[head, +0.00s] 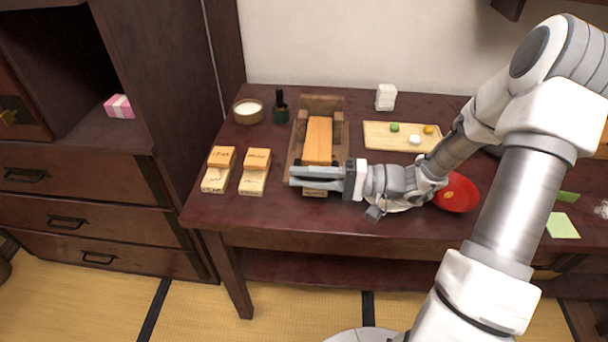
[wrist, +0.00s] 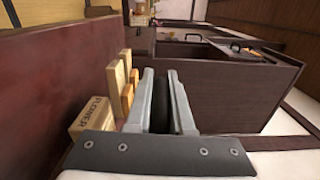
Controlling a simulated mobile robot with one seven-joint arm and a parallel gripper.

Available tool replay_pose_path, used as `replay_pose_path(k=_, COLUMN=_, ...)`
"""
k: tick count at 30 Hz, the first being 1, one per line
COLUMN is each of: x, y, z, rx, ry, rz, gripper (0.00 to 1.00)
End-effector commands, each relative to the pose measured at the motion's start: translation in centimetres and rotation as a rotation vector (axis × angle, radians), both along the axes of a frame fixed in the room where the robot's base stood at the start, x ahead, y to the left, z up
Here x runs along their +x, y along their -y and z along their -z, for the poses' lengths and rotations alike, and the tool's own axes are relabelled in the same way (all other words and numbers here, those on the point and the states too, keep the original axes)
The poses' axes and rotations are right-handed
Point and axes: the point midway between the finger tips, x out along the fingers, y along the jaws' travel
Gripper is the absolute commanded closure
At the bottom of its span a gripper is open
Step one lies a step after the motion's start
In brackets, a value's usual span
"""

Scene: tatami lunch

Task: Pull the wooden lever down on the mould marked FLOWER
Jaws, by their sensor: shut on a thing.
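The block marked FLOWER (wrist: 92,115) shows in the wrist view, low on the left beside my fingers, with the lettering sideways. In the head view a wooden press frame (head: 295,150) stands on the table with a long orange-brown wooden lever (head: 319,138) lying along it. My gripper (head: 318,178) lies level across the near end of the lever, fingers pointing left, and is shut on it. The wrist view shows my fingers (wrist: 160,95) almost together with a dark gap; the grasp itself is hidden. No lettering on the press is readable in the head view.
Two light wooden blocks with dark marks, a left one (head: 218,170) and a right one (head: 254,172), lie left of the press.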

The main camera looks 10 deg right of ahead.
Motion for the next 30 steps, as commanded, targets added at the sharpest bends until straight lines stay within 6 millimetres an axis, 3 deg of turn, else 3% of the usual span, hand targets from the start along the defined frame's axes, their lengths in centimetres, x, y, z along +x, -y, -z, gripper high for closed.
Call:
replay_pose_path(k=2, x=0.1, y=0.1, z=0.0, rx=0.001, ry=0.001, rz=0.003, gripper=1.00)
replay_pose_path(k=3, x=0.1, y=0.1, z=0.0, rx=0.001, ry=0.001, rz=0.003, gripper=0.74)
replay_pose_path(k=7, x=0.1, y=0.1, z=0.0, rx=0.001, ry=0.001, rz=0.002, gripper=0.51)
replay_pose_path(k=15, x=0.0, y=0.1, z=0.0, rx=0.000, ry=0.000, rz=0.001, gripper=0.50)
replay_pose_path(k=19, x=-0.2, y=1.1, z=-0.1, rx=0.000, ry=0.000, rz=0.004, gripper=0.50)
replay_pose_path(k=23, x=-0.8, y=3.4, z=-0.2, rx=0.000, ry=0.000, rz=0.006, gripper=0.50)
replay_pose_path(k=30, x=-2.3, y=9.2, z=-0.2, rx=0.001, ry=0.000, rz=0.006, gripper=0.50)
